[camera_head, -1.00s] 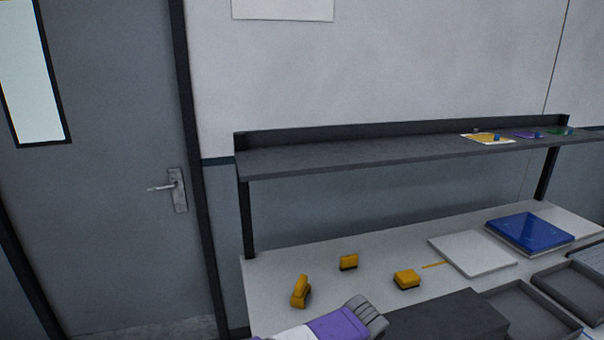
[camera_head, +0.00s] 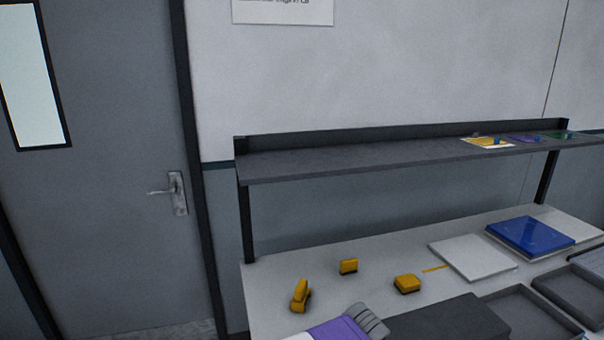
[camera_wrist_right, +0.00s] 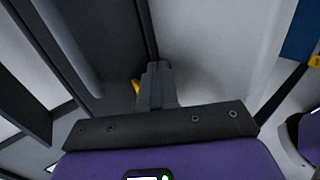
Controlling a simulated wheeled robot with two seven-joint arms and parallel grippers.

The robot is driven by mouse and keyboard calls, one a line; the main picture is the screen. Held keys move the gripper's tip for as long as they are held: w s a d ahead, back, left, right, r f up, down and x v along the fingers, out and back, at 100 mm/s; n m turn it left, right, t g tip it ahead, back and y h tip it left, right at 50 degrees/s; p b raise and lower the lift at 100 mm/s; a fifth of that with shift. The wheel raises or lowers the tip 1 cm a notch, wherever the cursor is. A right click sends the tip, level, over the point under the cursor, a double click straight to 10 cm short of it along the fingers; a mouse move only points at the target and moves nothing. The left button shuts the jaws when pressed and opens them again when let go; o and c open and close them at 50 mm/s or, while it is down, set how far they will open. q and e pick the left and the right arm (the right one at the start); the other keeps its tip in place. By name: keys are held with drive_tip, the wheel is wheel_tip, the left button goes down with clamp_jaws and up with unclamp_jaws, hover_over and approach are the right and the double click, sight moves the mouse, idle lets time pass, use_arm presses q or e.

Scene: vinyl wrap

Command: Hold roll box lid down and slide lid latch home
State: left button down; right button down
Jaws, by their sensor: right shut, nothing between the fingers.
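A dark grey box-like block (camera_head: 452,319) sits at the bottom edge of the head view, on the bench. It may be the roll box, but I cannot make out a lid or latch on it. My right gripper (camera_wrist_right: 157,70) shows in the right wrist view with its grey fingers together and nothing between them. A small yellow piece (camera_wrist_right: 136,86) shows just beside the fingers, and I cannot tell whether it is touched. A purple and grey part of one of my arms shows at the bottom of the head view, left of the block.
Several yellow blocks (camera_head: 348,266) stand on the pale bench (camera_head: 270,285). A white slab (camera_head: 472,257), a blue slab (camera_head: 530,236) and dark trays (camera_head: 520,318) lie on the right. A grey shelf (camera_head: 400,153) spans above the bench. A door is at left.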

use_arm(q)
drive_tip(key=shift+s+f, duration=0.1)
drive_tip(key=shift+f, duration=0.05)
use_arm(e)
drive_tip(key=shift+a, duration=0.1)
drive_tip(key=shift+s+a, duration=0.3)
drive_tip(key=shift+a, duration=0.65)
drive_tip(key=shift+s+a, duration=0.25)
drive_tip(key=shift+a, duration=0.65)
drive_tip(key=shift+s+d+r, duration=0.75)
drive_tip(key=shift+s+d, duration=0.25)
drive_tip(key=shift+s, duration=0.05)
drive_tip(key=shift+s+d+r, duration=0.75)
drive_tip(key=shift+s+d, duration=0.2)
drive_tip(key=shift+s, duration=0.1)
drive_tip(key=shift+r, duration=0.1)
